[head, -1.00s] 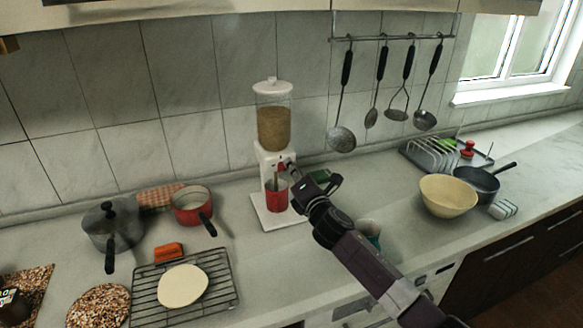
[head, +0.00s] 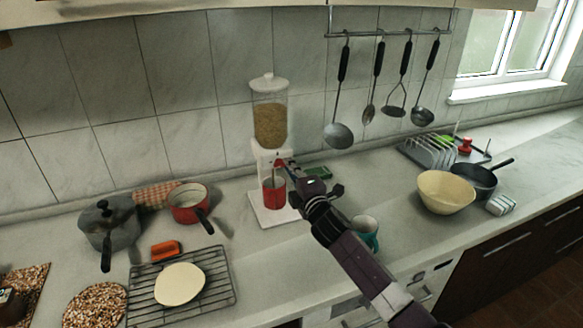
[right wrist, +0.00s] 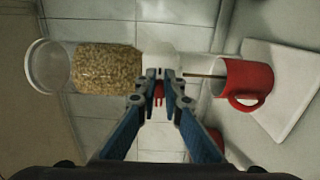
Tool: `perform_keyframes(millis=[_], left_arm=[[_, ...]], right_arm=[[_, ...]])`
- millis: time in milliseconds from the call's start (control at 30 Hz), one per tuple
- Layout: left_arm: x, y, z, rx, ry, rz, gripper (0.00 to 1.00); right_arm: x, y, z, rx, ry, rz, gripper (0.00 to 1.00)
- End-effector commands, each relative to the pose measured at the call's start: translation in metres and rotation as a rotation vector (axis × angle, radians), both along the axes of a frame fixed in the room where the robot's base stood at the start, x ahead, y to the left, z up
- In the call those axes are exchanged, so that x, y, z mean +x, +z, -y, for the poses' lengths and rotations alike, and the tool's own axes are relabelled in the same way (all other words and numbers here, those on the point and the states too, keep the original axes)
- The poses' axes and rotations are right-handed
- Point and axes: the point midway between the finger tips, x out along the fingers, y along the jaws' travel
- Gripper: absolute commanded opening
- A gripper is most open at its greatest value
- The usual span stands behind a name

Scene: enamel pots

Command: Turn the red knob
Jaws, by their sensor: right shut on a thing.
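The red knob (head: 279,163) is on the front of the white dispenser (head: 270,157), under its clear jar of grain (head: 270,124). My right gripper (head: 287,167) reaches it from the right and front. In the right wrist view the two fingertips (right wrist: 160,74) are closed in on the red knob (right wrist: 158,92), which shows as a small red piece between them. The fingers partly hide it, so its exact angle is hard to tell. My left gripper is not in view.
A teal cup (head: 365,233) stands below my right forearm. A red saucepan (head: 188,202), a grey pot (head: 108,224) and a wire rack (head: 222,293) are at the left. A cream bowl (head: 446,192) and a dark pan (head: 482,181) are at the right.

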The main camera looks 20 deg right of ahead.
Motion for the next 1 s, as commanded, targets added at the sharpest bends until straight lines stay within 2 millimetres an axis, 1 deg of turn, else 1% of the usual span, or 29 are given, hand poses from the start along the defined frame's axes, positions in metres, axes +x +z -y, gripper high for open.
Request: perform_keyframes(millis=[33,367,400,533,867,1000], left_arm=[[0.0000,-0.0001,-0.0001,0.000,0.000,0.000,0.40],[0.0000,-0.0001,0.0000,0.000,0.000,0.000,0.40],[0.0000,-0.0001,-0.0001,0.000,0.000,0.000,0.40],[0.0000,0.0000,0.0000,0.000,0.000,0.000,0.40],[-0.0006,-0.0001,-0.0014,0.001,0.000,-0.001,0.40],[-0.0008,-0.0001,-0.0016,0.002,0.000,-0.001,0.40]], right_arm=[[-0.0004,-0.0007,-0.0067,0.006,0.011,0.001,0.00],[-0.0002,0.0007,-0.0071,0.006,0.012,0.004,0.00],[-0.0002,0.0009,-0.0070,0.006,0.012,0.004,0.11],[-0.0001,0.0013,-0.0060,0.005,0.010,0.004,0.25],[0.0000,0.0020,-0.0036,0.004,0.007,0.005,0.25],[-0.0056,0.0017,-0.0027,0.003,0.006,0.005,0.25]])
